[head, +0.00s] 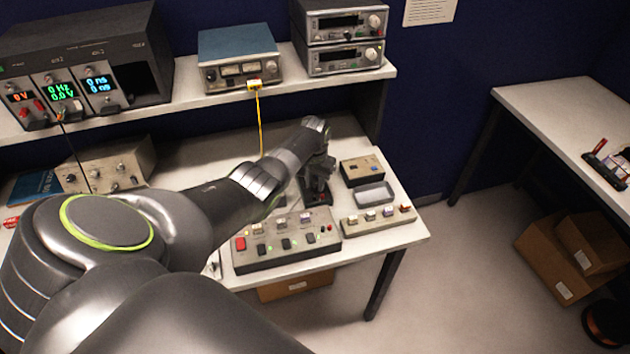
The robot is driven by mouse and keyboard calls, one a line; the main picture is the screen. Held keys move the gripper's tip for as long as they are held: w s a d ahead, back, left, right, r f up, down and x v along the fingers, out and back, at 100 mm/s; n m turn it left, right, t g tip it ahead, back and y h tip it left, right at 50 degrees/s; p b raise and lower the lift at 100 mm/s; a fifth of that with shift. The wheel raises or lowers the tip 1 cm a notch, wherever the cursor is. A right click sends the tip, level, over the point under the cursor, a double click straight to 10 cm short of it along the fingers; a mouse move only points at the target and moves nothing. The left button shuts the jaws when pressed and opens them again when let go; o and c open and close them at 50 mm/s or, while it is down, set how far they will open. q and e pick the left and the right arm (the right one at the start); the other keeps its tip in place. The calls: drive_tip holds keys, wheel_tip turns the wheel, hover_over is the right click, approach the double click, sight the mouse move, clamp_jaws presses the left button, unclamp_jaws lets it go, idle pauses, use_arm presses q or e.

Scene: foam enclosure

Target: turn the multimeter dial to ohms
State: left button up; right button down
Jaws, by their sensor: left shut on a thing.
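My left arm reaches across from the left, and my left gripper (318,187) points down over the workbench, behind the control box. It is shut on what looks like the dial of the multimeter; the fingers cover the dial, so its setting cannot be read. Only a small dark, reddish-edged part of the multimeter (321,200) shows below the gripper. My right gripper is not in view.
A grey control box (287,243) with buttons is close in front of the gripper. To its right are a button strip (379,219), a grey tray (374,193) and a dark box (362,171). A yellow cable (260,125) hangs from the shelf behind.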

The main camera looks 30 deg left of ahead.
sight(315, 184)
use_arm(q)
drive_tip(key=shift+w+r+m, duration=0.1)
drive_tip(key=shift+m, duration=0.2)
drive_tip(key=o, duration=1)
drive_tip(key=shift+r, duration=0.35)
wheel_tip(315, 184, up, 17)
drive_tip(key=b, duration=0.2)
drive_tip(key=shift+f, duration=0.2)
